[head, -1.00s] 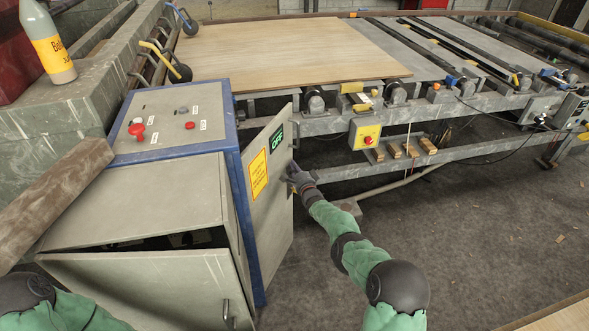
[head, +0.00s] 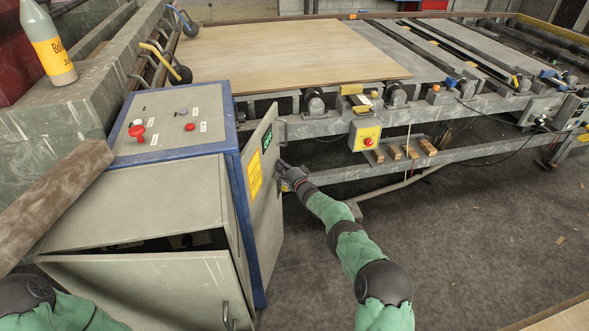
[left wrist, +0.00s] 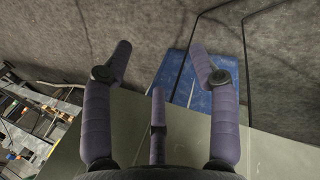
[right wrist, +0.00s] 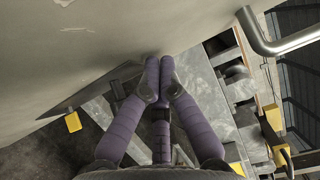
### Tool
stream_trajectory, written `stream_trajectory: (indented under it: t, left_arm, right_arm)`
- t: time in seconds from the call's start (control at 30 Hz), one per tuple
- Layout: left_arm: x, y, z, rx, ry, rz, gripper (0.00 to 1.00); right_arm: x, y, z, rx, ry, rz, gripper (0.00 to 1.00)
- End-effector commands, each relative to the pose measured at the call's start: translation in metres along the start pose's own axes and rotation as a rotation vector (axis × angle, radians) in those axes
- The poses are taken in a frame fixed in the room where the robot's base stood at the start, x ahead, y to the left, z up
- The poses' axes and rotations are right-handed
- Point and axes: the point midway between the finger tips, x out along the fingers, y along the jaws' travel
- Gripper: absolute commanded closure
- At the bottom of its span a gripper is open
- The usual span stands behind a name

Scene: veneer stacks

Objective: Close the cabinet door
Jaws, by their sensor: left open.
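The grey cabinet (head: 165,110) with blue edging stands at the left in the head view. Its right-side door (head: 266,215), with a green sign and a yellow label, stands ajar. My right gripper (head: 285,170) is at the outer face of this door, near its free edge. In the right wrist view my right gripper (right wrist: 157,70) has its fingers together, tips at a grey panel (right wrist: 90,45), with nothing seen between them. A front panel (head: 150,285) with a handle is tilted out at the cabinet's lower front. My left gripper (left wrist: 158,60) is open and empty; the head view hides it.
A metal bar handle (right wrist: 275,38) is right of my right gripper's fingers in the right wrist view. A wooden beam (head: 55,200) leans left of the cabinet. A conveyor frame (head: 450,110) with a veneer sheet (head: 290,55) stands behind. The floor (head: 470,240) at right is mostly clear.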

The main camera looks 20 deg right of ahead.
Motion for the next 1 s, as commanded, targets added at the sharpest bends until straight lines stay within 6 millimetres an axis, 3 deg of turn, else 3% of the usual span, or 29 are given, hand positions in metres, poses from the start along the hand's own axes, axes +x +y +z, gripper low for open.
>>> stream_trajectory:
  t: [0.6, 1.0]
  left_arm:
    - [0.000, 0.000, 0.000, 0.000, 0.000, 0.000, 0.40]
    - [0.000, 0.000, 0.000, 0.000, 0.000, 0.000, 0.40]
  right_arm:
    - [0.047, 0.002, 0.049, -0.001, -0.229, 0.001, 1.00]
    - [0.064, 0.001, 0.072, 0.000, -0.228, 0.000, 1.00]
